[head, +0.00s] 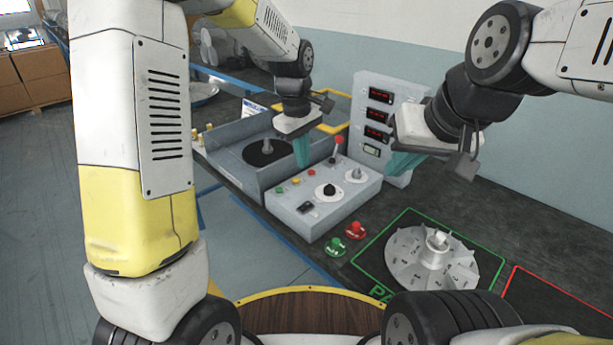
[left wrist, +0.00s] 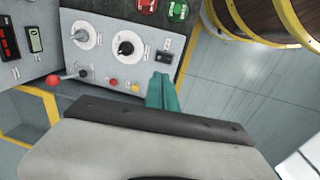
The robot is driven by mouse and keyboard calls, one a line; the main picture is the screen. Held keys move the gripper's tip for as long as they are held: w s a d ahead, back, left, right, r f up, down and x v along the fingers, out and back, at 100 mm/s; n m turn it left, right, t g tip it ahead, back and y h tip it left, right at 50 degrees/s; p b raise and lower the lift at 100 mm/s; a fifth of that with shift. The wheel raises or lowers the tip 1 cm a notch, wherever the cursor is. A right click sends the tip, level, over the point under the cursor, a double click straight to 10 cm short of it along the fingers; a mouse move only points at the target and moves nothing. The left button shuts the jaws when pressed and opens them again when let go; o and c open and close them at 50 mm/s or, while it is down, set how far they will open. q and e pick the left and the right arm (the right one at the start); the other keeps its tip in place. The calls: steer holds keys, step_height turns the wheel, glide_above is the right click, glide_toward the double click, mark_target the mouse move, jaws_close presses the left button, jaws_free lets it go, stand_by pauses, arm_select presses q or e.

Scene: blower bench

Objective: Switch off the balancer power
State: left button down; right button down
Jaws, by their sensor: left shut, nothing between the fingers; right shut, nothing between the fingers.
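The grey control box (head: 325,190) stands on the bench and carries a black knob (head: 329,191), a silver dial, a red-tipped lever (head: 338,145) and small green, yellow and red buttons. A small black rocker switch (head: 306,208) sits at its near left corner; it also shows in the left wrist view (left wrist: 163,57). Its on or off position is too small to tell. My left gripper (head: 301,163) is shut and empty, above the back left of the box. In the left wrist view its teal fingers (left wrist: 161,92) appear just below the switch. My right gripper (head: 399,164) is shut and empty before the display tower.
The display tower (head: 365,100) with red readouts stands behind the box. A grey open housing with a black disc (head: 268,153) is to the left. A finned impeller (head: 431,258) lies in the green outline. Red (head: 355,230) and green (head: 336,246) tags lie before the box.

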mark_target(308, 205)
arm_select(q)
steer(key=f, duration=0.9)
steer(key=w+d+f, duration=0.1)
steer(key=f, duration=0.4)
steer(key=shift+w+d, duration=0.1)
steer(key=shift+d+f, duration=0.1)
steer(key=shift+f, duration=0.15)
